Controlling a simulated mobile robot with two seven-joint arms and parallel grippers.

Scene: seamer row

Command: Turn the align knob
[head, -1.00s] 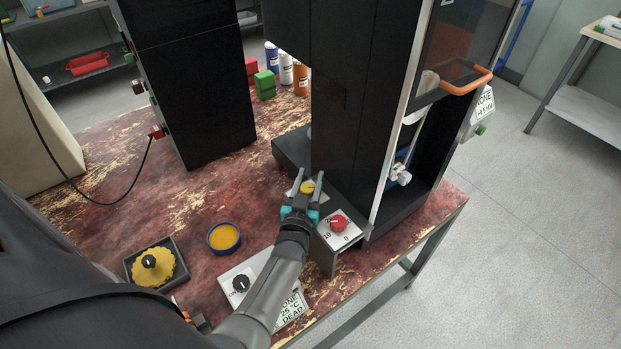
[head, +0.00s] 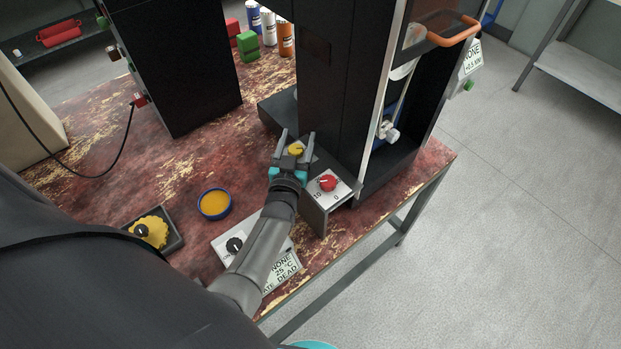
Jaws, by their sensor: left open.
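A yellow knob (head: 296,149) with a dark mark sits on a pale plate on the machine's low base. My left gripper (head: 296,136) is open, with one finger on each side of the yellow knob in the picture; whether they touch it cannot be told. A red knob (head: 327,183) with a printed scale sits on a grey bracket just right of the gripper. No readable label shows which knob is the align knob. My right gripper is not in view.
The tall black machine (head: 335,100) rises close behind the gripper. A grey box with a black knob (head: 235,245), a blue-rimmed orange dish (head: 214,204) and a yellow lobed piece (head: 152,232) lie nearer.

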